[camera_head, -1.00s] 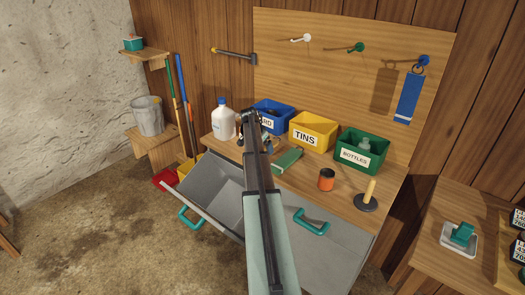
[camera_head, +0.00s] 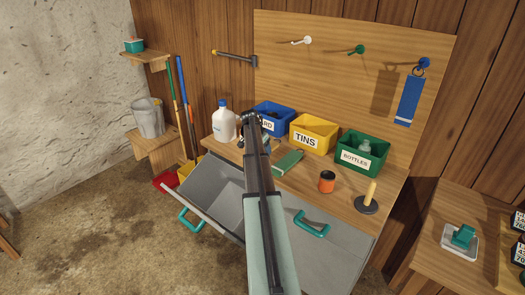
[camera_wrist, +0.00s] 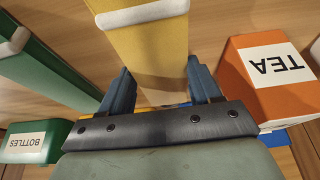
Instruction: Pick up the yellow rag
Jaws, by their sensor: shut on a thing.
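The yellow rag (camera_wrist: 158,55) shows in the wrist view, with a pale cream band across its far end. Its near part lies between the two fingers of my gripper (camera_wrist: 163,90), which is shut on it. In the head view, my forearm covers the rag and most of the gripper, at the left part of the workbench (camera_head: 392,185) just in front of the bins.
A green rag (camera_head: 288,162) lies right of my arm. Behind stand the blue bin (camera_head: 285,112), yellow TINS bin (camera_head: 329,131) and green BOTTLES bin (camera_head: 377,150). A white jug (camera_head: 224,126) is left. An orange TEA box (camera_wrist: 262,85) is close beside the gripper.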

